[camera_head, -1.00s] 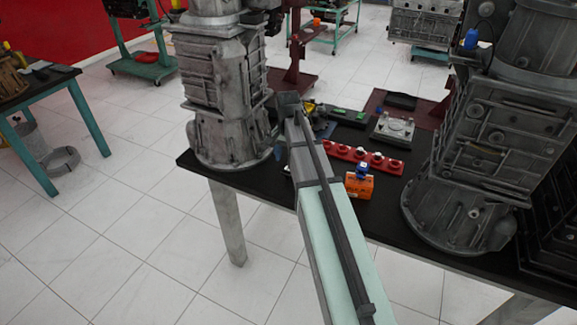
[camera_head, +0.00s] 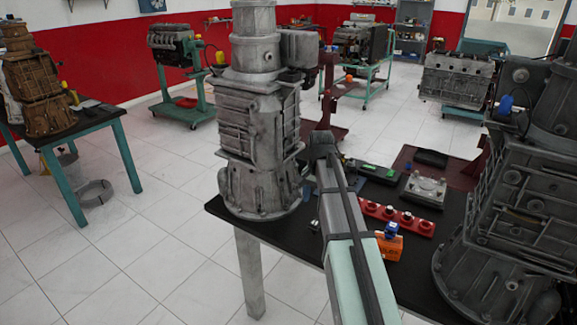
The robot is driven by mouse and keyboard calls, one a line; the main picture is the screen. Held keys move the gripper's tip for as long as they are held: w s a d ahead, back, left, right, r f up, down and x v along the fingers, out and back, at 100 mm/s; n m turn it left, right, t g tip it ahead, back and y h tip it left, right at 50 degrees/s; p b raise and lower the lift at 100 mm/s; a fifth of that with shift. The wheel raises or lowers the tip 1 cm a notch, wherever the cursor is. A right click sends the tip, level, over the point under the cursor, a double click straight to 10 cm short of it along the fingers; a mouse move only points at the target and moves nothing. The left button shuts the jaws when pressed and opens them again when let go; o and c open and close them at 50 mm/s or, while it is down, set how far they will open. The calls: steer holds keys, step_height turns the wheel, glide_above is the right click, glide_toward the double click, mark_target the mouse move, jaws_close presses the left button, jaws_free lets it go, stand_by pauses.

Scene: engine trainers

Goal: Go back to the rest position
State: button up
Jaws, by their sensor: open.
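My arm (camera_head: 352,240) reaches up from the bottom edge over the front of the black table (camera_head: 285,245). Its dark grey far end (camera_head: 323,145) stands just right of a grey gearbox casing (camera_head: 258,150). My gripper's fingers do not show. They are out of sight, and I cannot see anything held.
A larger grey engine casing (camera_head: 515,225) stands at the table's right. Between the casings lie a red strip with knobs (camera_head: 397,217), an orange block with a blue top (camera_head: 389,243) and a metal plate part (camera_head: 424,190).

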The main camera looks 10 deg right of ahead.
steer(key=shift+y, duration=0.7)
steer(key=a+f, duration=0.3)
steer(key=a, duration=0.1)
steer(key=s+a+f, duration=0.1)
steer(key=a+f, duration=0.2)
steer(key=a, duration=0.1)
steer(key=s+a+f, duration=0.1)
steer(key=a+f, duration=0.2)
steer(key=a, duration=0.1)
steer(key=shift+a+f, duration=0.1)
steer(key=shift+f, duration=0.25)
steer(key=s+a+f+n+g, duration=0.1)
steer(key=s+a+f, duration=0.1)
steer(key=s+f, duration=0.5)
steer(key=s+a+f+n+g, duration=0.1)
steer(key=s+f, duration=0.3)
steer(key=f, duration=0.8)
steer(key=s+d+f+n+g, duration=0.1)
steer(key=s+f+n, duration=0.1)
steer(key=s+f, duration=0.5)
steer(key=s+d+f+n+g+h, duration=0.1)
steer(key=s+f, duration=0.6)
steer(key=s, duration=0.8)
steer(key=s+d+f+n+g, duration=0.2)
steer(key=s+f, duration=0.5)
steer(key=s, duration=0.4)
steer(key=shift+s+d+n+g, duration=0.25)
steer(key=shift+d+n+g, duration=0.15)
steer(key=shift+d+n, duration=0.4)
steer(key=shift+a, duration=0.15)
